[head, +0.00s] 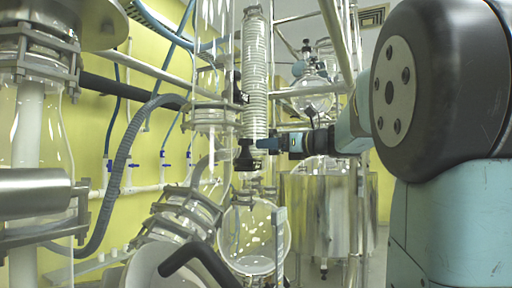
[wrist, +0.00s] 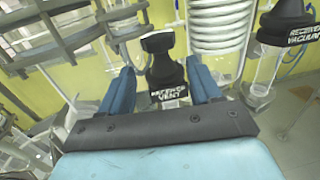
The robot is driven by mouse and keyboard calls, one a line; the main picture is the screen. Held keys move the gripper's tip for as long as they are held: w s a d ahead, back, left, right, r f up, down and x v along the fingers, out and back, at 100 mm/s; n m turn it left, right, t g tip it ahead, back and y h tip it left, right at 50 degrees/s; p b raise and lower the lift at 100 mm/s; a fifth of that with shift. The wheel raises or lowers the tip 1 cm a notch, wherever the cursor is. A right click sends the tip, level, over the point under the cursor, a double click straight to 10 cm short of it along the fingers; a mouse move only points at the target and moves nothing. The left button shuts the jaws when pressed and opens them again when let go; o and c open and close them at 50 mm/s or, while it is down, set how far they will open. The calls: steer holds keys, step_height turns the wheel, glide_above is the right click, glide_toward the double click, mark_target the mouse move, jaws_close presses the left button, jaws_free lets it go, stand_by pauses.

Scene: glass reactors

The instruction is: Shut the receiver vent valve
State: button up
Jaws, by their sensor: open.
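The receiver vent valve (wrist: 166,78) has a black handle with a flared top and a white label reading "RECEIVER VENT". In the wrist view it stands between the two blue fingers of my gripper (wrist: 160,68). The fingers are open, one on each side, and a gap shows between each finger and the handle. In the head view the black valve (head: 244,155) is below the coiled condenser, and my gripper (head: 264,143) reaches it from the right. The lower part of the valve is hidden behind my gripper in the wrist view.
A similar black valve labelled "RECEIVER VACUUM" (wrist: 286,26) is to the right in the wrist view. The coiled glass condenser (head: 255,75) rises just above the vent valve. A round glass vessel (head: 255,240) hangs below. Metal frame pipes (head: 338,45) and a steel tank (head: 325,210) stand nearby.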

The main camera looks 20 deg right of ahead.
steer(key=shift+v, duration=1.3)
steer(key=shift+f, duration=0.1)
steer(key=s+a+f+n+g+h, duration=0.25)
steer(key=s+a+f+n, duration=0.35)
steer(key=f, duration=0.3)
steer(key=s+a+f+n+g+h, duration=0.2)
steer(key=s+a+f+n+g, duration=0.2)
steer(key=s+f+n, duration=0.45)
steer(key=s+d+f+n+g+h, duration=0.2)
steer(key=s+f+n+h, duration=0.5)
steer(key=f+n, duration=0.6)
steer(key=shift+s+d+f+n, duration=0.35)
steer(key=shift+s+f, duration=0.6)
steer(key=shift+s, duration=0.3)
